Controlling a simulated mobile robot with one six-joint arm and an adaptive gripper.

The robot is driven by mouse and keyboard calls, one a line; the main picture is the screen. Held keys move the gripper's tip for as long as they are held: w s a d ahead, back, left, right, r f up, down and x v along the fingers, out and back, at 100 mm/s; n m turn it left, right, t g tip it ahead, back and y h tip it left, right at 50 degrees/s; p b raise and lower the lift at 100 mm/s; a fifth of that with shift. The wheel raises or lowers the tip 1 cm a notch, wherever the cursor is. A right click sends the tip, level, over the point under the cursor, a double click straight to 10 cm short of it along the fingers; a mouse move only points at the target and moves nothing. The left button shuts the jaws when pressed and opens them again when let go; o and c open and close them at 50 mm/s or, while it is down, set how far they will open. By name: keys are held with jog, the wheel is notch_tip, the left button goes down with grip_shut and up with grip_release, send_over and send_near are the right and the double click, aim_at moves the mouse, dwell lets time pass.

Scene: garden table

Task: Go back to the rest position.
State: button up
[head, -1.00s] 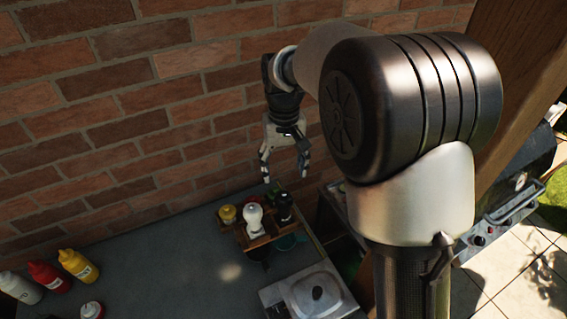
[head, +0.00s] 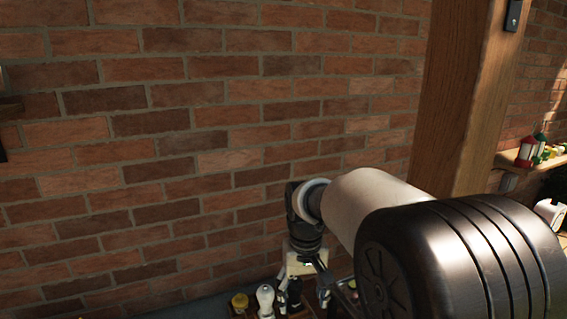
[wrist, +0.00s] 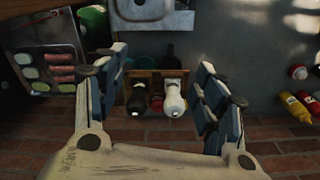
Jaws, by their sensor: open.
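My gripper (head: 304,300) is at the bottom of the head view, in front of the brick wall, its fingers pointing down. In the wrist view my gripper (wrist: 162,60) has its two fingers wide apart with nothing between them. Beyond the fingers is a wooden caddy (wrist: 156,73) holding a dark bottle (wrist: 137,99) and a white bottle (wrist: 174,98), with something red between them. In the head view the white bottle (head: 265,297) and a yellow-topped bottle (head: 240,302) show at the bottom edge, beside my gripper.
The brick wall (head: 200,120) fills the background, with a wooden post (head: 455,110) to the right.

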jog(key=s+d+f+t+b, duration=0.1)
jog(key=s+d+f+b, duration=0.1)
jog(key=s, duration=0.6)
jog(key=s+d+f+m+t+b, duration=0.1)
jog(key=s+d+f+b, duration=0.1)
jog(key=s+d+b, duration=0.2)
jog(key=s+d+f+t+b, duration=0.2)
jog(key=s+b, duration=0.5)
jog(key=s, duration=0.6)
jog(key=shift+d+f+m, duration=0.4)
jog(key=shift+d+f, duration=0.2)
jog(key=shift+d, duration=0.4)
